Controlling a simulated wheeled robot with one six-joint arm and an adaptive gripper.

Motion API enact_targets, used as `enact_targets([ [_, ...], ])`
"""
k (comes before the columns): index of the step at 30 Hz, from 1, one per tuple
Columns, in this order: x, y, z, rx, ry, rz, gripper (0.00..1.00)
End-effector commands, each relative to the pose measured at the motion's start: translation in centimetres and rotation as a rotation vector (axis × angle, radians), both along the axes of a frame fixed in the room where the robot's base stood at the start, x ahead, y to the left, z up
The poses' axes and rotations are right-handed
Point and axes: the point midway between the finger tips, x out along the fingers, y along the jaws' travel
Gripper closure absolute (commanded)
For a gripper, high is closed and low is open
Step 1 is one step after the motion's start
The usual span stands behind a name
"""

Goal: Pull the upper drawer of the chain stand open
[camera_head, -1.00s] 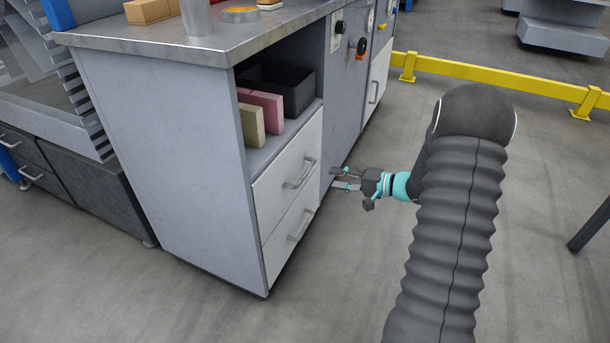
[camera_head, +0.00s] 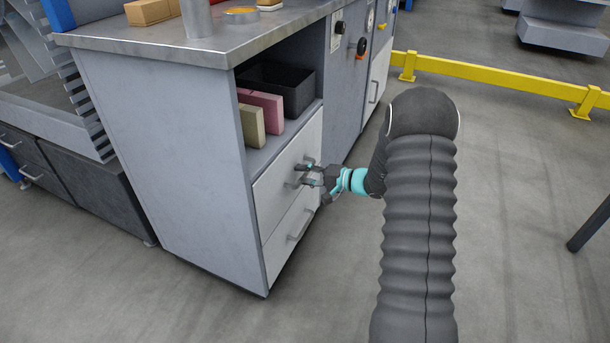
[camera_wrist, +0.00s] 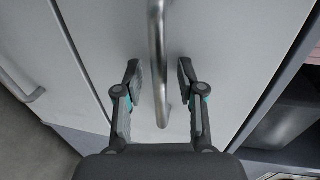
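The chain stand (camera_head: 165,150) is a grey cabinet with a metal top. Its upper drawer (camera_head: 268,198) is white and shut, with a metal bar handle that my gripper partly covers in the head view. My gripper (camera_head: 306,174) is at that handle. In the wrist view the handle (camera_wrist: 158,60) runs between the two open fingers of my gripper (camera_wrist: 160,85), with a gap on each side. The lower drawer (camera_head: 280,245) is also shut, and its handle (camera_head: 303,225) is free.
An open shelf above the drawers holds a dark bin (camera_head: 290,90), a pink box (camera_head: 262,110) and a tan box (camera_head: 250,126). A yellow rail (camera_head: 500,78) runs behind. The floor in front of the drawers is clear apart from my arm.

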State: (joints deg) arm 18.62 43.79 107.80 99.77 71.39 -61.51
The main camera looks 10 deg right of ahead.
Motion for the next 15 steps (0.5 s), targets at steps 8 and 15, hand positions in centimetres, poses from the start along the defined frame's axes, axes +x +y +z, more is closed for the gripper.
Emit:
enact_targets([
  [8,-0.02,-0.01,-0.01,0.000,0.000,0.000,1.00],
  [15,-0.05,-0.05,-0.03,0.000,0.000,0.000,1.00],
])
